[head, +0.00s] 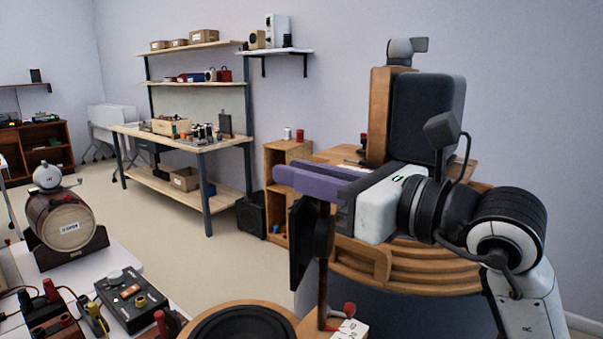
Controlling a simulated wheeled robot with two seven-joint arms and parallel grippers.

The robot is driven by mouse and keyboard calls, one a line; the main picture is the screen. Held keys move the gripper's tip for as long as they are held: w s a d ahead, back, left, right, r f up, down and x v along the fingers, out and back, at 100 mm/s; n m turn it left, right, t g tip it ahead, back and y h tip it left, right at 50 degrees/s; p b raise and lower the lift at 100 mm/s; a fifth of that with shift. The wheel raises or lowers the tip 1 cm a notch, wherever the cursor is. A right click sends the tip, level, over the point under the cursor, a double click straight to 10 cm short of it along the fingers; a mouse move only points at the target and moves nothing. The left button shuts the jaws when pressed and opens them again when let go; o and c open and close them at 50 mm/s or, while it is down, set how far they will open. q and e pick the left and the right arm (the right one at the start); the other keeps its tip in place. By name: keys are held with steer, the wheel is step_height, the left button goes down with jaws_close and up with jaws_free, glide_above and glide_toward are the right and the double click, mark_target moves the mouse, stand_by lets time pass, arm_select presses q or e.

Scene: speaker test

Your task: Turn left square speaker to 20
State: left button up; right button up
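My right gripper (300,172) reaches in from the right with purple fingers pointing left. The gap between its fingers is hard to judge. A dark upright plate (302,245) on a post shows just below the fingers; I cannot tell whether they touch it. A dark, rounded square speaker-like box (428,118) with a wooden side stands behind the gripper. A round wooden speaker (187,326) with a black cone lies at the bottom edge, partly cut off. I cannot tell which one is the left square speaker, and no dial reading is clear. My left gripper is not in view.
A black control box (130,298) with knobs and several coloured terminals sits on the white table at lower left. A wooden barrel-shaped device (60,220) stands behind it. A workbench (180,140) with shelves stands at the back wall. Open floor lies between.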

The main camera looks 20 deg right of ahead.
steer(key=o, duration=0.4)
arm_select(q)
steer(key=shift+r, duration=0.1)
arm_select(e)
steer(key=shift+o, duration=0.2)
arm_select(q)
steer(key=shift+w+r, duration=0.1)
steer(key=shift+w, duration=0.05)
